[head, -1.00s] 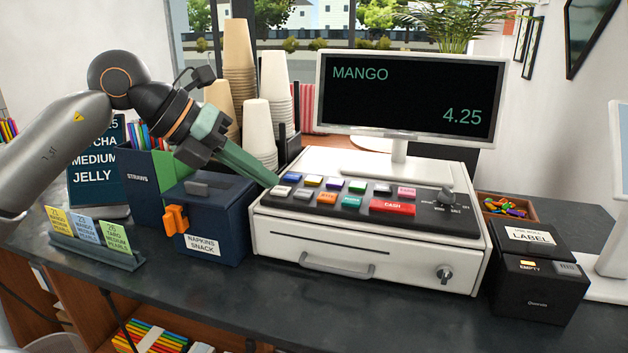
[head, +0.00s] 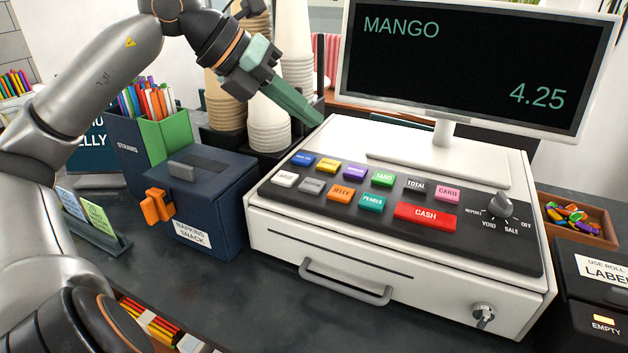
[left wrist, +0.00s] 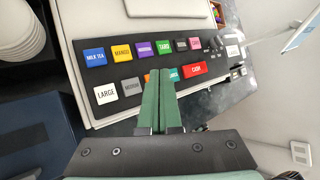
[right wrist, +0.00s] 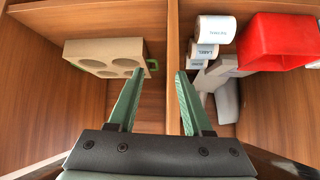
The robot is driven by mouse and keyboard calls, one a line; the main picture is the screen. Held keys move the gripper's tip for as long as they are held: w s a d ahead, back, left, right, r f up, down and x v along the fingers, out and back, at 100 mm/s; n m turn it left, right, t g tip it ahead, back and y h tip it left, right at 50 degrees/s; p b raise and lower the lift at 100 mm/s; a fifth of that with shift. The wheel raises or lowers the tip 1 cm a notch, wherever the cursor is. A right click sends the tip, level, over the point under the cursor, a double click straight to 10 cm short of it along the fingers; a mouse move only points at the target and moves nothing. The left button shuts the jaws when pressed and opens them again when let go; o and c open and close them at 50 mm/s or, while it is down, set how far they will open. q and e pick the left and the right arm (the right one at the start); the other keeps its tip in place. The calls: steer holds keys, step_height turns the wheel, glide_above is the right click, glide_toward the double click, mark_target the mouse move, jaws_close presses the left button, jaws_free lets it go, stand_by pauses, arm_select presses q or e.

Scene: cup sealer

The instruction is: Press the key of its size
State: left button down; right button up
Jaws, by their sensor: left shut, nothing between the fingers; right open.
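The register (head: 400,270) has a black key panel. The white LARGE key (head: 285,178) and grey MEDIUM key (head: 312,186) are at the left of its front row; in the left wrist view LARGE (left wrist: 106,94) and MEDIUM (left wrist: 132,87) are readable. The screen (head: 470,65) reads MANGO 4.25. My left gripper (head: 318,120) is shut and empty, raised clear of the keys; in the head view its tips overlap the register's back left corner. In the left wrist view the fingers (left wrist: 158,75) cover part of the front row, right of MEDIUM. My right gripper (right wrist: 155,85) is open and empty.
The navy napkin box (head: 205,205) stands left of the register, with paper cups (head: 268,125) behind it. Order cards (head: 95,215) stand at far left, partly hidden by my arm. The right wrist view shows a shelf with a cup carrier (right wrist: 105,60), label rolls (right wrist: 215,30) and red bin (right wrist: 275,42).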

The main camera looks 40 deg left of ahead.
arm_select(q)
steer(key=b, duration=0.5)
glide_above(306, 186)
step_height(306, 186, down, 6)
steer(key=shift+r, duration=0.1)
steer(key=shift+f+b, duration=0.75)
steer(key=shift+f, duration=0.2)
steer(key=shift+f+b, duration=0.3)
steer(key=shift+b, duration=0.05)
steer(key=shift+f, duration=0.3)
arm_select(e)
steer(key=w+a+f, duration=0.2)
steer(key=a+f, duration=0.1)
steer(key=f, duration=0.1)
steer(key=shift+a+f+n+y, duration=0.15)
steer(key=shift+f+n+y, duration=0.15)
steer(key=shift+y, duration=0.1)
steer(key=shift+s+f, duration=0.25)
steer(key=shift+f, duration=0.05)
arm_select(q)
steer(key=shift+b, duration=0.35)
arm_select(e)
steer(key=shift+w, duration=0.1)
